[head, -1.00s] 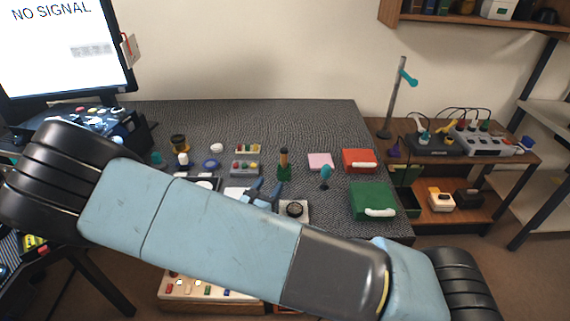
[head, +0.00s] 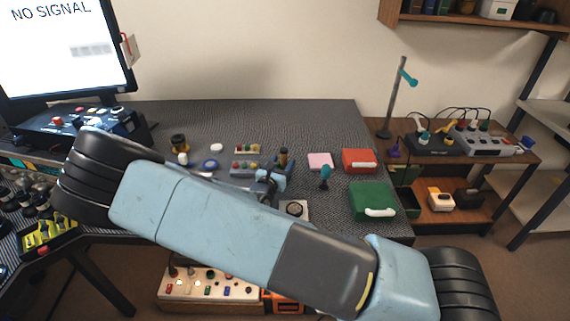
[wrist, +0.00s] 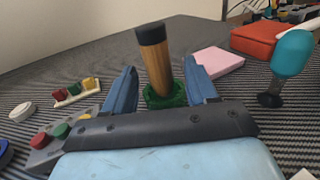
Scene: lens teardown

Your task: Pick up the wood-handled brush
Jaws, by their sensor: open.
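The wood-handled brush (wrist: 154,65) stands upright in the wrist view, with a black cap on top and a tan wooden shaft. Its lower end sits in a green holder (wrist: 165,98) on the grey mat. My gripper (wrist: 160,85) is open, with one blue finger on each side of the brush. I cannot tell whether either finger touches it. In the head view the brush (head: 283,154) shows just behind my gripper (head: 279,168), which hides the green holder.
A teal-topped tool (wrist: 291,55) stands to the right of my gripper. A pink pad (wrist: 217,61) and a red case (wrist: 257,40) lie behind it. Left are button blocks (wrist: 76,92) and a white disc (wrist: 22,111). A green case (head: 372,199) sits at the mat's right edge.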

